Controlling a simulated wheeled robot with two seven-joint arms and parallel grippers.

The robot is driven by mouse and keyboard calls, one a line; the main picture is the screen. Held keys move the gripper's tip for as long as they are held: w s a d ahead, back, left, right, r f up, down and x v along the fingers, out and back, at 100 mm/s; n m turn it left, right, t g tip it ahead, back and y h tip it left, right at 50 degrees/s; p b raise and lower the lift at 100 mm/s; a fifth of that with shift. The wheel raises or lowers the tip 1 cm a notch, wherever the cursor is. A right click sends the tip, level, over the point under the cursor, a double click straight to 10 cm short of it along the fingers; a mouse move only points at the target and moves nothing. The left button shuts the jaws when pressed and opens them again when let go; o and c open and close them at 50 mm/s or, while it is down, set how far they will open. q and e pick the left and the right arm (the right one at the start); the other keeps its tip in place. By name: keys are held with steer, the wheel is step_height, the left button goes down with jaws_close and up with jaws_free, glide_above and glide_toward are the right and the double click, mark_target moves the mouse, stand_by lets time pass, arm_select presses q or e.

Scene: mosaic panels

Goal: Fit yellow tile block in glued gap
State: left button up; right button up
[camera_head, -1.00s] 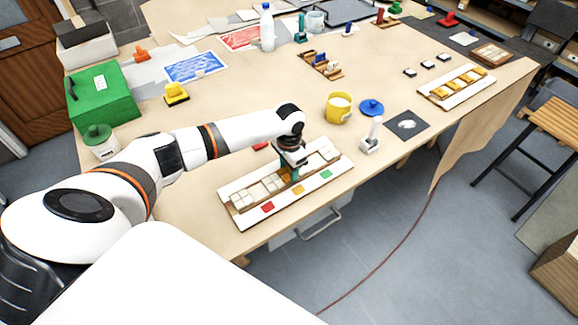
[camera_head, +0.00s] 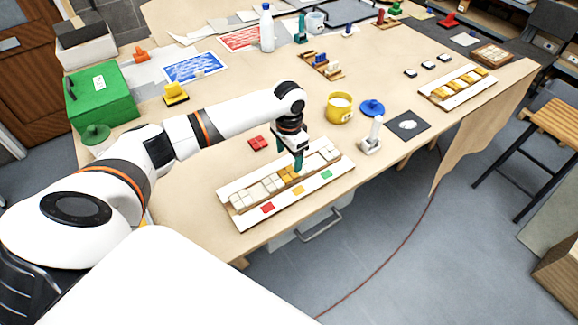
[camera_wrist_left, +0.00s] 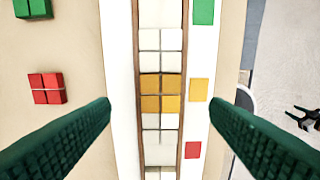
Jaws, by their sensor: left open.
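The yellow tile block (camera_head: 287,173) lies in the channel of the near mosaic panel (camera_head: 240,222), between rows of white tiles. In the left wrist view the yellow block (camera_wrist_left: 160,93) spans the channel between its brown side rails, in line with the yellow square on the border. I cannot tell whether it sits fully flush. My left gripper (camera_head: 298,166) is above the panel, apart from the block. Its green fingers (camera_wrist_left: 160,104) are spread wide on both sides of the panel, with nothing between them. My right gripper is not in view.
A red tile block (camera_head: 258,143) lies on the table behind the panel, with a green block (camera_wrist_left: 33,8) nearby. A yellow cup (camera_head: 339,108), a blue lid (camera_head: 372,107) and a white-handled tool (camera_head: 372,136) stand to the right. Another panel (camera_head: 457,89) lies far right.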

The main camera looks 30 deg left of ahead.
arm_select(q)
step_height(320, 180, up, 6)
steer(key=shift+f+b, duration=0.1)
steer(key=shift+b, duration=0.3)
